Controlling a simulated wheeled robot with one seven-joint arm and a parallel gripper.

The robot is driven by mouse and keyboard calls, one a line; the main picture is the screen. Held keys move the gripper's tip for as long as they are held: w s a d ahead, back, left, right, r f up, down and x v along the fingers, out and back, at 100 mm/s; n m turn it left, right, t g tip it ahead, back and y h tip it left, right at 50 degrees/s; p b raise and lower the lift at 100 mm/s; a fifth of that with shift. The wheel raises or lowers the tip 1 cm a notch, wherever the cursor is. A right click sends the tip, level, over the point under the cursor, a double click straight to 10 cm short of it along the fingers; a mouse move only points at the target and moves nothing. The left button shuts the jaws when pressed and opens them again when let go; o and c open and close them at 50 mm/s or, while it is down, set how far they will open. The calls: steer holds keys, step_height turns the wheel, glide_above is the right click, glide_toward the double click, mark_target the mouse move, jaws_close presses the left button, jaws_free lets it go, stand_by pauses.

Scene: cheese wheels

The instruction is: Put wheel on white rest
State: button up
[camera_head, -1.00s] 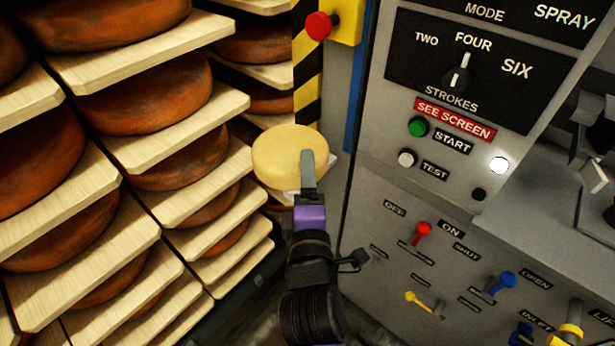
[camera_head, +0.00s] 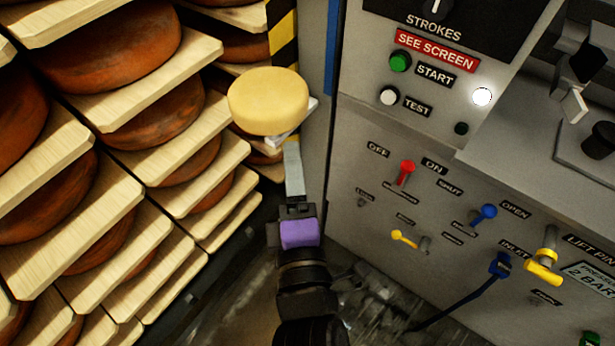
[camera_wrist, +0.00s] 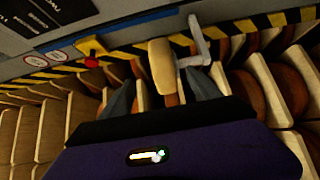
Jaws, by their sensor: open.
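The pale yellow cheese wheel (camera_head: 268,100) lies flat on the white rest (camera_head: 311,104), which shows from beneath it at the lower right. In the wrist view the wheel (camera_wrist: 161,66) appears edge-on, with the white rest (camera_wrist: 201,42) along its underside. My gripper (camera_head: 292,150) is in front of and below the wheel in the head view, with its fingers pointing toward it. In the wrist view my gripper (camera_wrist: 163,90) has its fingers spread apart and empty, with the wheel beyond the tips. Most of the rest is hidden by the wheel.
Shelves of wooden boards (camera_head: 165,65) with brown wheels (camera_head: 105,45) stand close on the left. A grey control panel (camera_head: 350,150) with levers and buttons stands close on the right. A yellow-black striped post (camera_head: 284,35) is behind the wheel. The space around my gripper is narrow.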

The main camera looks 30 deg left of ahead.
steer(key=shift+s+d, duration=0.1)
steer(key=s+d+f+m+h, duration=0.25)
steer(key=d+f+m, duration=0.25)
steer(key=d, duration=0.6)
steer(key=s+d+f+m+h, duration=0.25)
steer(key=d+f+m, duration=0.3)
steer(key=d, duration=0.55)
steer(key=s+d+r+m+h, duration=0.3)
steer(key=s+d+m+h, duration=0.3)
steer(key=s+d+m, duration=0.9)
steer(key=shift+s+d+t, duration=0.3)
steer(key=shift+s+d, duration=0.15)
steer(key=shift+s, duration=0.15)
steer(key=shift+f, duration=0.1)
